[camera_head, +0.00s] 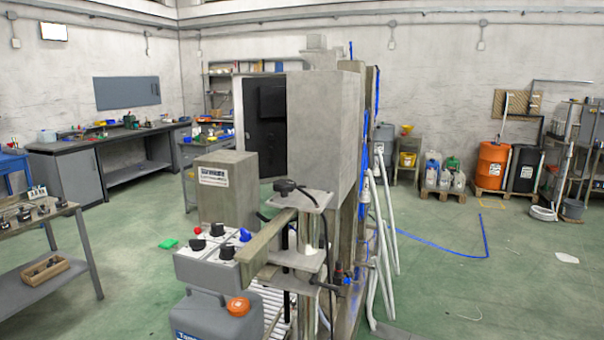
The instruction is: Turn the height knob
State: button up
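A grey machine (325,130) stands in the middle of the head camera view. A black knob with a short side handle (284,187) sits on a metal bracket at its front. A small control box (205,265) below and to the left carries several black knobs, one of them a front knob (227,252), and a blue knob (245,234). I cannot read any label that tells which one is the height knob. A beige bar (266,236) slants beside the box. My gripper is not in view.
A grey canister with an orange cap (238,306) stands below the control box. A table with small parts (20,230) is at the left. White hoses (385,230) hang right of the machine. Green floor (480,290) is mostly free at the right, with orange (492,165) and black drums behind.

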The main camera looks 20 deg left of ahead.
aim_at(284, 186)
jog(key=i, duration=3.05)
jog(key=u, duration=4.35)
jog(key=i, duration=0.5)
jog(key=u, duration=0.05)
